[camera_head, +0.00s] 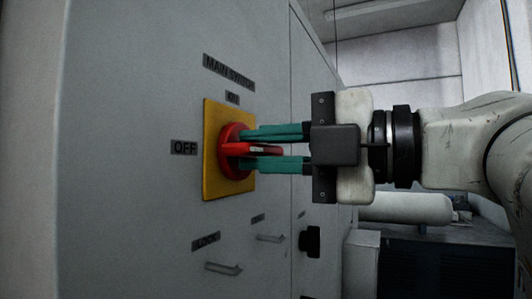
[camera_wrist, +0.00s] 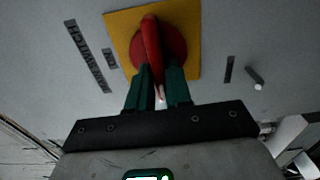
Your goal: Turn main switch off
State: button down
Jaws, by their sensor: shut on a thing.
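The main switch is a red rotary handle (camera_head: 236,150) on a yellow plate (camera_head: 214,178), on a grey cabinet front. An ON label (camera_head: 232,98) sits above the plate and an OFF label (camera_head: 184,147) to its left. My gripper (camera_head: 250,148) is shut on the handle, one teal finger above it and one below. In the wrist view, the red handle (camera_wrist: 151,42) runs down between the two fingers (camera_wrist: 158,85), crosswise to the direction of the ON label (camera_wrist: 110,58). The OFF label is not visible there.
A MAIN SWITCH label (camera_head: 229,72) is above the plate. Below are a LOCK label (camera_head: 206,241), two protruding metal handles (camera_head: 223,267) and a black knob (camera_head: 310,241). A pale cylinder (camera_head: 405,208) lies behind my arm at right.

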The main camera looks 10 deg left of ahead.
jog(key=shift+f, duration=0.1)
jog(key=c, duration=1.1)
grip_release()
jog(key=b+v, duration=0.1)
jog(key=v, duration=0.9)
jog(key=shift+s+d, duration=0.15)
jog(key=shift+d, duration=0.25)
